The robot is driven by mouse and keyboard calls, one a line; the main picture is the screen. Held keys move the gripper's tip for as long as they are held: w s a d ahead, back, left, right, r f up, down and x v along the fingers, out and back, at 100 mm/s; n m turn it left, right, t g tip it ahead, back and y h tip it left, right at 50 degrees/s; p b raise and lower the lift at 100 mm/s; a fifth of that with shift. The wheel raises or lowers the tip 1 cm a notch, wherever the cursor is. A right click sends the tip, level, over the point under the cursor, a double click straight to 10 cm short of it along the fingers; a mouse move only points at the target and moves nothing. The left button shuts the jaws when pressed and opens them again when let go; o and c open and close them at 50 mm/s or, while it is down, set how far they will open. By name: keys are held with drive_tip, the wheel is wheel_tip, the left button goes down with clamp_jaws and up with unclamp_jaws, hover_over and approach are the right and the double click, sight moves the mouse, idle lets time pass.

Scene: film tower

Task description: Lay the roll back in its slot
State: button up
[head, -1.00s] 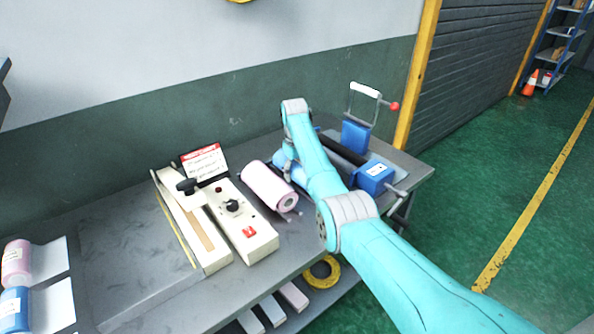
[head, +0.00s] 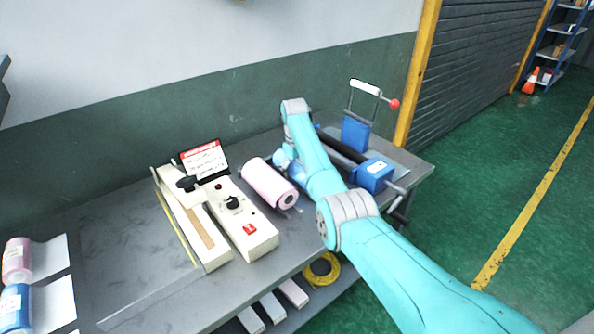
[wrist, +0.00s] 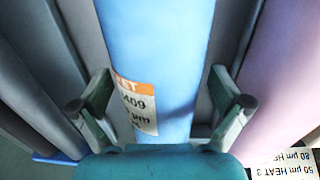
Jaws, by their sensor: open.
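A blue roll (wrist: 155,40) with an orange and white label fills the middle of the wrist view. My gripper (wrist: 160,82) is open, with one finger on each side of this roll; I cannot tell whether they touch it. A pink roll (wrist: 283,70) runs along the right of the wrist view. In the head view the pink roll (head: 268,183) lies on the bench, left of my arm. There my arm hides most of the blue roll and my fingers. The slot cannot be made out clearly in either view.
A cream sealer (head: 240,222) with a red switch stands left of the pink roll, with a sign (head: 204,158) behind it. A blue cranked unit (head: 372,176) and a blue stand (head: 355,134) are right of my arm.

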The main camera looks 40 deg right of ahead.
drive_tip(key=r, duration=1.2)
drive_tip(key=shift+a, duration=0.3)
